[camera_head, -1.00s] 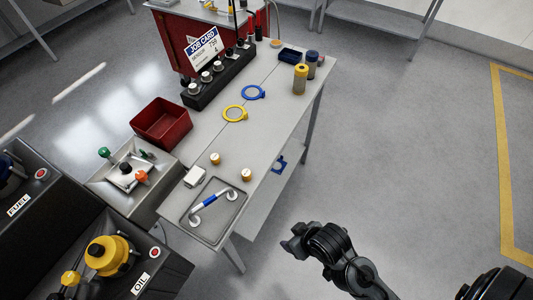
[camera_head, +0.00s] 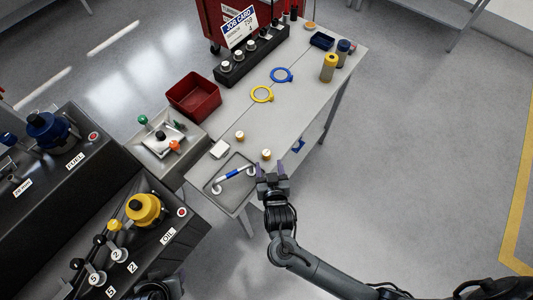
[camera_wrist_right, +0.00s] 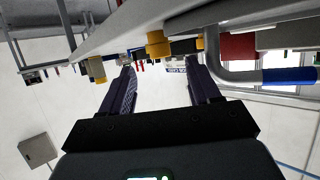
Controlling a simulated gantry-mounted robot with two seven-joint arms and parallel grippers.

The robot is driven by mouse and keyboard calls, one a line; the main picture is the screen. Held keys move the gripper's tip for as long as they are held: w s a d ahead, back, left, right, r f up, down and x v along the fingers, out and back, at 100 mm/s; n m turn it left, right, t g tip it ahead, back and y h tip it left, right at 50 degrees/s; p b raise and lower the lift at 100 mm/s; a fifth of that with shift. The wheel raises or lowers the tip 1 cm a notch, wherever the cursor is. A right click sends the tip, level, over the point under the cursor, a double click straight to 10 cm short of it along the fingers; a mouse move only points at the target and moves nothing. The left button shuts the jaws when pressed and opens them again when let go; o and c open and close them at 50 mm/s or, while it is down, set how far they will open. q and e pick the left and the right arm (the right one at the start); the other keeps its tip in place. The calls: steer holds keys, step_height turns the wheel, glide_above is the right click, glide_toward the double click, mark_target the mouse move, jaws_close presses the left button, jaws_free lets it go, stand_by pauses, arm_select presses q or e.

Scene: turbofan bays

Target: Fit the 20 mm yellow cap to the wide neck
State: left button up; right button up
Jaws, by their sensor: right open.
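Two small yellow caps with pale tops stand on the grey bench in the head view: one cap (camera_head: 240,136) further back, the other (camera_head: 266,155) close to the front edge. My right gripper (camera_head: 270,171) is open and empty at that edge, just short of the nearer cap. In the right wrist view a yellow cap (camera_wrist_right: 157,45) shows beyond the open fingers (camera_wrist_right: 160,67), apart from them. The OIL unit (camera_head: 144,208) with a large yellow top stands at left; I cannot tell which neck is the wide one. A dark part at the bottom edge may be my left gripper (camera_head: 158,287).
A tray with a blue-and-white handle (camera_head: 236,174) lies at the bench's near end. A red bin (camera_head: 193,96), a yellow ring (camera_head: 261,94), a blue ring (camera_head: 281,75) and bottles (camera_head: 329,68) are further off. Floor right of the bench is clear.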

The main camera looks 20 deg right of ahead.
mark_target(267, 156)
steer(key=shift+x, duration=3.7)
steer(key=shift+r, duration=0.1)
steer(key=c, duration=1)
